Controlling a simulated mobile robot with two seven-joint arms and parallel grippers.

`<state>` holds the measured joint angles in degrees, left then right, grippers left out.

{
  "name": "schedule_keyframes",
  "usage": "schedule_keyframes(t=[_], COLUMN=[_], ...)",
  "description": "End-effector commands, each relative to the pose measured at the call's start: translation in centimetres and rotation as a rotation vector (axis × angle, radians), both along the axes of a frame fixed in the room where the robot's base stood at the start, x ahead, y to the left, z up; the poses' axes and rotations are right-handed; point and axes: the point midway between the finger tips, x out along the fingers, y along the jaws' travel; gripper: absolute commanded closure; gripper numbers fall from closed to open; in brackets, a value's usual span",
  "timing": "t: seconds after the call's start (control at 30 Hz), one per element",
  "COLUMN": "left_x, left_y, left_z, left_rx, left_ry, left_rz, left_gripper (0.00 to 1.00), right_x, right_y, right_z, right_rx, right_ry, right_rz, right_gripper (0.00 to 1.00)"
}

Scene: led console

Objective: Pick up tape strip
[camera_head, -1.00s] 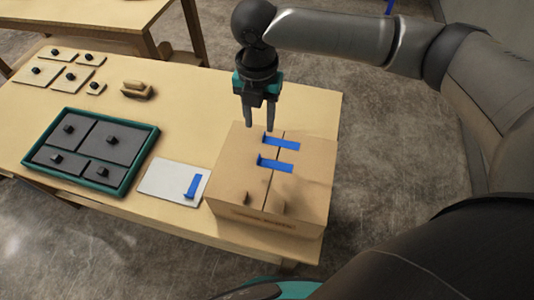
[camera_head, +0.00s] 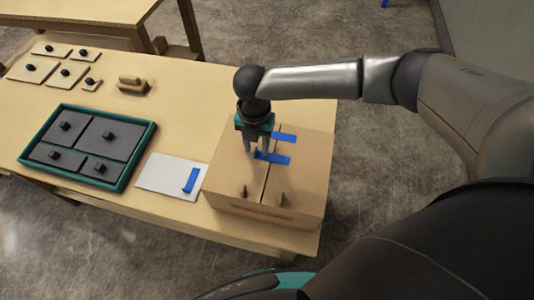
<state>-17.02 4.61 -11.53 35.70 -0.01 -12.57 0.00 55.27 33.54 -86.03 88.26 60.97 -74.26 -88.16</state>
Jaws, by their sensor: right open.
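One blue tape strip (camera_head: 190,180) lies on a white card (camera_head: 160,178) on the table, left of the cardboard box. Two more blue tape strips lie across the seam of the cardboard box (camera_head: 230,185): a nearer one (camera_head: 277,159) and a farther one (camera_head: 286,137). My right gripper (camera_head: 257,150) points down over the box top, its fingers apart and empty, close to the left end of the nearer strip. I cannot tell whether the fingers touch the box. My left gripper is not in view.
A teal-rimmed tray (camera_head: 128,172) with dark knobbed panels stands at the left. Several beige knobbed plates (camera_head: 33,70) and a wooden block with a handle (camera_head: 132,85) lie behind it. The table (camera_head: 190,100) is clear between the block and the box.

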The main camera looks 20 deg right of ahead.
Motion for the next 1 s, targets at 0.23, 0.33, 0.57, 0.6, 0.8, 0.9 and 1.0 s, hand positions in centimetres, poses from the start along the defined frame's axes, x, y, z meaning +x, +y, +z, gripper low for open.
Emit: schedule_keyframes(t=[0.23,0.33,0.57,0.6,0.8,0.9,1.0], left_x=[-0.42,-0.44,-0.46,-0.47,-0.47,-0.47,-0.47], left_y=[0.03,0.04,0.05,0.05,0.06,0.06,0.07], left_z=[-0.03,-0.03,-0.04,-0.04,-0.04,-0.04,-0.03], left_rx=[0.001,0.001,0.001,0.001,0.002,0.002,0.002], left_ry=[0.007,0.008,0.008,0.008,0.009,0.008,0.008], left_rz=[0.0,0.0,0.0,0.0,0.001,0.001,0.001], left_gripper=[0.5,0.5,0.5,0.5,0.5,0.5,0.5], right_x=[0.01,0.02,0.03,0.02,0.02,0.03,0.03], right_y=[0.02,0.01,0.01,0.0,-0.02,-0.02,-0.03], right_z=[0.05,0.06,0.08,0.08,0.09,0.09,0.09], right_rx=[0.001,0.001,0.001,0.001,0.0,0.0,0.0], right_ry=[-0.001,-0.001,-0.001,-0.001,0.0,0.0,0.0], right_rz=[0.0,0.0,0.0,0.0,0.0,0.0,0.0], right_gripper=[0.67,0.78,1.0,1.0,1.0,1.0,1.0])
